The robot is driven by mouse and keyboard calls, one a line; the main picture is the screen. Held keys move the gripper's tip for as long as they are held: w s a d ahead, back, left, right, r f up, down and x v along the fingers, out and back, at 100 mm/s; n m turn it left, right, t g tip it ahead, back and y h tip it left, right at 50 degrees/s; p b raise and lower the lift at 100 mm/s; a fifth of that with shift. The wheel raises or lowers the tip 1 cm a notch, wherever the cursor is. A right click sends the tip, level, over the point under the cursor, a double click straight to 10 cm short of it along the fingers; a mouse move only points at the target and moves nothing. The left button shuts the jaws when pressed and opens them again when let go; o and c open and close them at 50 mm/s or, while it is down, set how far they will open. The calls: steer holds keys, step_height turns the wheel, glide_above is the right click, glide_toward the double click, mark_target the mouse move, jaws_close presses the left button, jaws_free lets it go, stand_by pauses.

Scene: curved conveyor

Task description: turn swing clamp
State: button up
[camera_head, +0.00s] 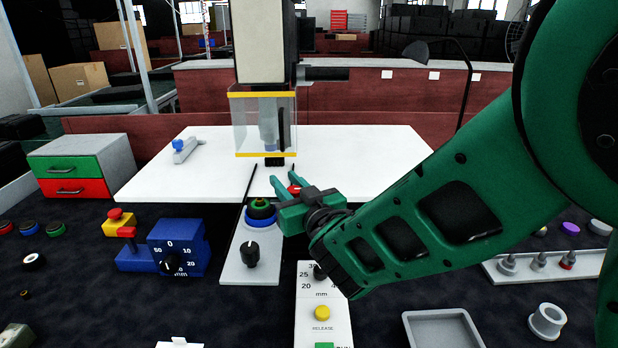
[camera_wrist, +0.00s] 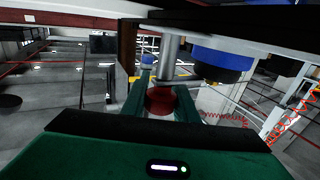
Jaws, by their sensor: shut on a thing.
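My gripper (camera_head: 286,184) reaches in from the right over the front edge of the white table. It is shut on a red knob (camera_head: 295,190), which shows between the two green fingers in the wrist view (camera_wrist: 160,101). A grey post (camera_wrist: 171,55) rises beyond the red knob in the wrist view. The knob's base is hidden by my gripper, so I cannot tell whether it belongs to the swing clamp. A grey arm-shaped piece with a blue knob (camera_head: 182,148) lies on the white table to the left, apart from my gripper.
A press head with a clear guard (camera_head: 264,122) hangs above the white table (camera_head: 350,150). A black-and-blue round fixture (camera_head: 260,213) stands just left of my gripper. A blue dial box (camera_head: 180,248) and a drawer unit (camera_head: 82,165) stand left. The table's right part is clear.

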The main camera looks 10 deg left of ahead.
steer(key=shift+w+d+f+m+t+h, duration=0.1)
steer(key=shift+f+m+t+h, duration=0.1)
steer(key=shift+h, duration=0.15)
steer(key=shift+w+d+f+m+t+h, duration=0.1)
steer(key=shift+m+t+h, duration=0.1)
steer(key=shift+h, duration=0.15)
steer(key=shift+r, duration=0.1)
steer(key=shift+w+d+r+m+t+h, duration=0.1)
steer(key=shift+d+m+t+h, duration=0.05)
steer(key=shift+m+t+h, duration=0.3)
steer(key=shift+d+r+m+t+h, duration=0.15)
steer(key=shift+m+t+h, duration=0.1)
steer(key=shift+m+h, duration=0.25)
steer(key=shift+f, duration=0.1)
steer(key=o, duration=1)
